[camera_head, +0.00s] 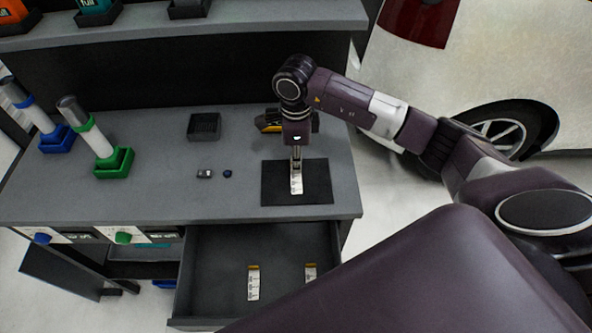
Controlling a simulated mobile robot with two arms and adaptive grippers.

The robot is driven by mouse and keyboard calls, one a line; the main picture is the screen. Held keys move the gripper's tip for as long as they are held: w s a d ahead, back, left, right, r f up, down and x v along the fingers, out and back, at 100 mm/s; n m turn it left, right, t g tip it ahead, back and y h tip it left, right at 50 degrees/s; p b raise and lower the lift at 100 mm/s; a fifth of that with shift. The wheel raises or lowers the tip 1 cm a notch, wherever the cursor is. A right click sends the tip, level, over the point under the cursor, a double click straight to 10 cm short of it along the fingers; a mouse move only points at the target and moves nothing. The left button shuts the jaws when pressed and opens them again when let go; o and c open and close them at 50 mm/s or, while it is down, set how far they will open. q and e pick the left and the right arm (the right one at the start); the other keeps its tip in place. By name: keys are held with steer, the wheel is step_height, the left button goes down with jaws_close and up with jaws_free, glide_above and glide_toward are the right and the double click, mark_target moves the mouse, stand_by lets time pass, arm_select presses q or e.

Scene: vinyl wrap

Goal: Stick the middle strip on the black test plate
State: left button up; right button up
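The black test plate (270,190) lies flat on the right part of the grey worktop. The middle strip (296,185), white with dark marks, shows against the middle of the plate, its long side running front to back. My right gripper (296,166) points down at the strip's far end and looks shut on it. I cannot tell whether the strip lies fully flat on the plate. My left gripper is not in view.
Two more strips, a left one (253,283) and a right one (311,272), lie in the open drawer (215,265). A small black tray (204,126), small dark items (205,174), and blue-based and green-based (113,163) holders stand left. A yellow-black tool (268,122) is behind my gripper.

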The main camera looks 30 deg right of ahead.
steer(key=shift+o, duration=0.4)
steer(key=shift+r, duration=0.1)
step_height(320, 180, up, 12)
stand_by(0.3)
